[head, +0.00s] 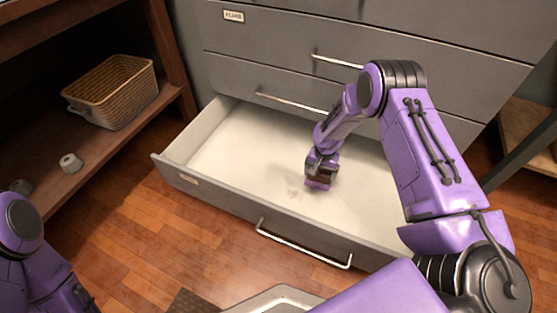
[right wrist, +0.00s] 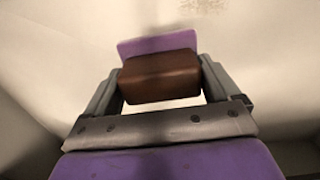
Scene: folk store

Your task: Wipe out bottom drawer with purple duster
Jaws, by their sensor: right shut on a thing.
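The bottom drawer (head: 190,185) of the grey cabinet is pulled open and its pale inside is bare. My right gripper (head: 320,170) reaches down into it, near the middle. It is shut on the duster, which has a brown block (right wrist: 160,77) and a purple pad (right wrist: 158,43); in the head view the purple edge (head: 317,185) shows low at the drawer floor. I cannot tell whether the pad touches the floor. A faint brown dirt patch (head: 295,194) lies just left of the duster, and dirt (right wrist: 205,5) also shows at the wrist view's top edge. My left arm is at the lower left; its gripper is not visible.
Closed drawers with bar handles (head: 290,102) rise behind the open one. A wooden shelf at left holds a wicker basket (head: 115,90) and a small pale roll (head: 70,163). Wooden floor (head: 140,215) is clear in front of the drawer at left. A grey tray-like edge (head: 275,297) shows at the bottom.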

